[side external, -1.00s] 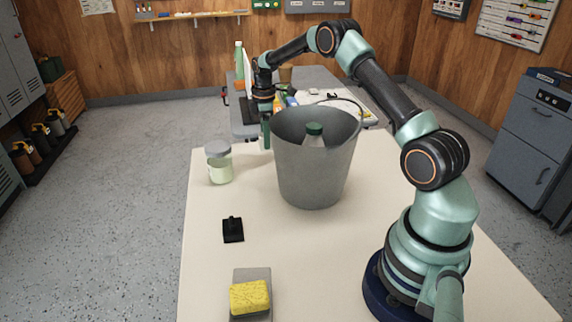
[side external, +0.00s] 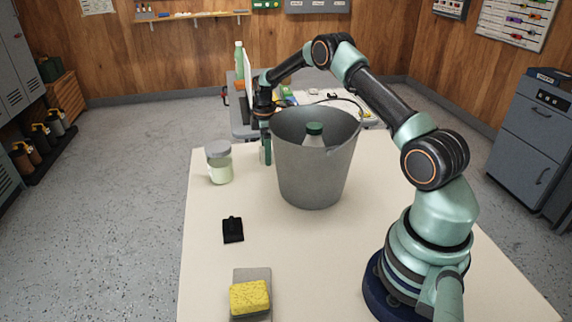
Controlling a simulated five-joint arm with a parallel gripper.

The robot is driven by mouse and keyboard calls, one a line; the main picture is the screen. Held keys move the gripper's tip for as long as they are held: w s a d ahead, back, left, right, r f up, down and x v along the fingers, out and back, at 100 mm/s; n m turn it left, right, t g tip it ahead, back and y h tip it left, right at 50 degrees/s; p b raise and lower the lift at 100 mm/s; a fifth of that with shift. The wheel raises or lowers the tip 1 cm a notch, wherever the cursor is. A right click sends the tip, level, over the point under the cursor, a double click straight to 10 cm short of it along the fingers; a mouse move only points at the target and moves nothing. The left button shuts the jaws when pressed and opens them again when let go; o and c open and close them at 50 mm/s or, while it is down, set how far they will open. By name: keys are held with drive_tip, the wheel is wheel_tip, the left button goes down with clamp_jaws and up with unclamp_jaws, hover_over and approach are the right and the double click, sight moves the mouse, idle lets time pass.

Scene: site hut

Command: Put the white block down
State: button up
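My gripper (side external: 266,153) points down just left of the grey bucket (side external: 312,175), toward the far side of the pale table (side external: 215,275). The bucket's rim is close to its right side. The fingers are small and seen edge-on, so I cannot tell whether they are open or shut. I cannot make out a white block; anything between the fingers or behind the bucket is hidden from this side.
A bottle with a green cap (side external: 314,129) stands in the bucket. A lidded jar (side external: 219,163) is left of my gripper. A black object (side external: 233,229) and a yellow sponge (side external: 250,297) on a grey plate (side external: 252,275) lie nearer. The table's left middle is mostly clear.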

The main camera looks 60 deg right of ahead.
drive_tip(key=s+a+r+m+t, duration=0.1)
drive_tip(key=a+r, duration=0.2)
drive_tip(key=r, duration=0.7)
drive_tip(key=s+a+r+m, duration=0.1)
drive_tip(key=a+r, duration=0.3)
drive_tip(key=r, duration=0.7)
drive_tip(key=s+a+r+m+t, duration=0.1)
drive_tip(key=s+a+m+t, duration=0.1)
drive_tip(key=s+a, duration=0.5)
drive_tip(key=s+a+r+m+t, duration=0.2)
drive_tip(key=s+a+m, duration=0.3)
drive_tip(key=s+a, duration=0.3)
drive_tip(key=shift+s+t, duration=0.3)
drive_tip(key=shift+s, duration=2.05)
